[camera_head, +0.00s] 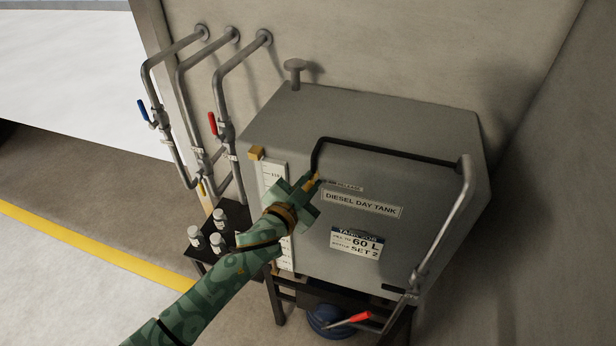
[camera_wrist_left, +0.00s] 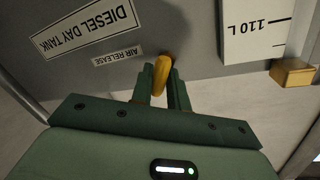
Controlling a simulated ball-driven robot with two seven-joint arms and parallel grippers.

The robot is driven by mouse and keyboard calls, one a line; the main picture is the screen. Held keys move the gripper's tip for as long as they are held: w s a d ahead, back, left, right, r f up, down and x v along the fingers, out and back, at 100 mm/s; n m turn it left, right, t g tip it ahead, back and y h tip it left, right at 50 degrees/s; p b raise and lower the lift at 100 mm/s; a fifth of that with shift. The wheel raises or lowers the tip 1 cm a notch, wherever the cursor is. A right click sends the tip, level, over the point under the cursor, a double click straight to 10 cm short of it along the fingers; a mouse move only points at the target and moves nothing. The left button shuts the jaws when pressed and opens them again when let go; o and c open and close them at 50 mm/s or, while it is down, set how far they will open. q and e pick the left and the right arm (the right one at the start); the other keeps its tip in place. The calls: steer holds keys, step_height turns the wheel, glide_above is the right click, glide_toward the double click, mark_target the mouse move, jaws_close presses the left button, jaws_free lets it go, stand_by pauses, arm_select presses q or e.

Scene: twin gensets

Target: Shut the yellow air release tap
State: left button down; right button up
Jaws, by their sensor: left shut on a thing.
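The yellow air release tap (camera_head: 317,176) is on the front of the grey diesel day tank (camera_head: 300,125), at the end of a dark pipe. In the left wrist view the yellow tap (camera_wrist_left: 162,72) stands between the two green fingers, beside the "AIR RELEASE" label (camera_wrist_left: 118,57). My left gripper (camera_head: 313,184) is shut on the tap; it also shows in the left wrist view (camera_wrist_left: 163,82). The fingers hide part of the tap, and I cannot tell whether it is open or shut. My right gripper is not in view.
A level gauge (camera_head: 274,177) with yellow end blocks runs down the tank's left side. Pipes with a blue-handled valve (camera_head: 143,110) and a red-handled valve (camera_head: 213,123) stand at left. Bottles (camera_head: 219,215) sit on a dark stand. A red lever (camera_head: 359,317) is below the tank.

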arm_select(q)
steer(key=m, duration=0.1)
steer(key=m+p, duration=0.1)
steer(key=shift+r+m+y, duration=0.2)
steer(key=shift+m+y, duration=0.1)
steer(key=shift+y, duration=0.1)
steer(key=shift+d+m+y+p, duration=0.15)
steer(key=shift+m+y+p, duration=0.15)
steer(key=shift+m+p, duration=0.65)
steer(key=m, duration=0.3)
steer(key=shift+d+f+y, duration=0.1)
steer(key=shift+f+y, duration=0.05)
steer(key=shift+y, duration=0.25)
steer(key=shift+f+m+y, duration=0.1)
steer(key=shift+m+y, duration=0.2)
steer(key=shift+m, duration=0.95)
steer(key=c, duration=1.4)
jaws_free()
steer(key=shift+f, duration=0.1)
steer(key=shift+s, duration=0.1)
